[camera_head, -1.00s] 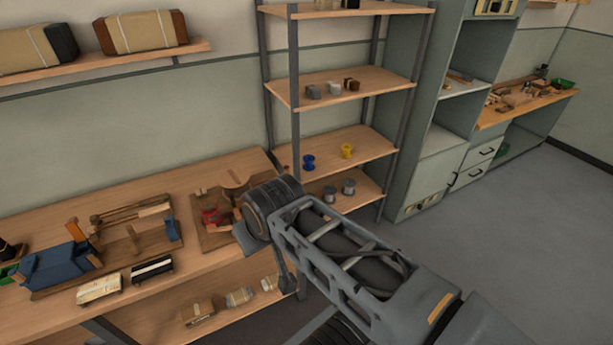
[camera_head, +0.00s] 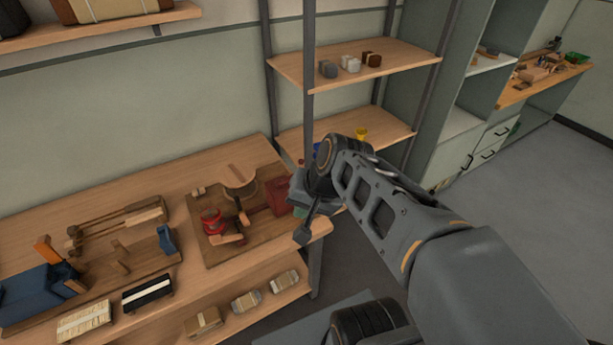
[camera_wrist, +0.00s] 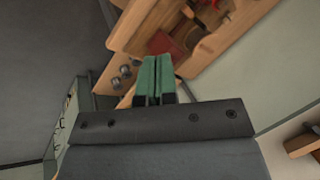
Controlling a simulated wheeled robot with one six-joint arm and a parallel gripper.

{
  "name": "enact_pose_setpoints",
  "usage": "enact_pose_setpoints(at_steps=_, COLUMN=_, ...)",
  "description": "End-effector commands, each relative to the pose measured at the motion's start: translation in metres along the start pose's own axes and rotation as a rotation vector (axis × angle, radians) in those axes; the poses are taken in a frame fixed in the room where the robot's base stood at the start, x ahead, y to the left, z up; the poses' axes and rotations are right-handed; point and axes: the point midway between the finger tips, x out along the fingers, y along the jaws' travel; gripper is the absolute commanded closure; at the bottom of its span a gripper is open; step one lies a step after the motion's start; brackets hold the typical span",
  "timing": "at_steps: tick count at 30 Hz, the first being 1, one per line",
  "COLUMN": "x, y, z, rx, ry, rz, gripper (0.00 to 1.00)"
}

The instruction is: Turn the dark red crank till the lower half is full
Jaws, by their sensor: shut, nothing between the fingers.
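A brown wooden board (camera_head: 215,258) lies on the bench and carries a small machine. On it stand a bright red rounded part (camera_head: 211,222), a pale rounded wooden piece (camera_head: 239,181) and a dark red block-like part (camera_head: 278,194). I cannot tell which part is the crank, nor how full the lower half is. In the wrist view a dark red part (camera_wrist: 167,49) shows beyond the fingers. My gripper (camera_wrist: 158,60) has green fingers pressed together, empty and apart from the machine. In the head view my arm hangs just right of the board.
Left on the bench are a blue tool (camera_head: 35,292), a wooden frame (camera_head: 118,225) and two brushes, one black-bristled (camera_head: 148,292) and one pale (camera_head: 84,322). Wrapped bundles (camera_head: 247,302) lie on the lower shelf. An open shelf rack (camera_head: 355,68) stands behind my arm.

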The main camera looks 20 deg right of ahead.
Motion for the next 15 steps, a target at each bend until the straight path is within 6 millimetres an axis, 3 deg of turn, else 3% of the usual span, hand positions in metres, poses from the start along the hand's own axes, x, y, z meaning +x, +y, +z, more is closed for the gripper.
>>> enact_pose_setpoints(at_steps=1, x=0.046, y=0.015, z=-0.004, rx=0.18, ry=-0.061, rz=-0.066, gripper=1.0)
enact_pose_setpoints(at_steps=6, x=0.114, y=0.03, z=-0.048, rx=0.812, ry=-0.247, rz=-0.377, gripper=1.0)
enact_pose_setpoints(at_steps=11, x=0.152, y=0.067, z=-0.111, rx=1.296, ry=-0.372, rz=-0.7, gripper=1.0)
enact_pose_setpoints(at_steps=15, x=0.169, y=0.111, z=-0.159, rx=1.584, ry=-0.444, rz=-0.959, gripper=1.0)
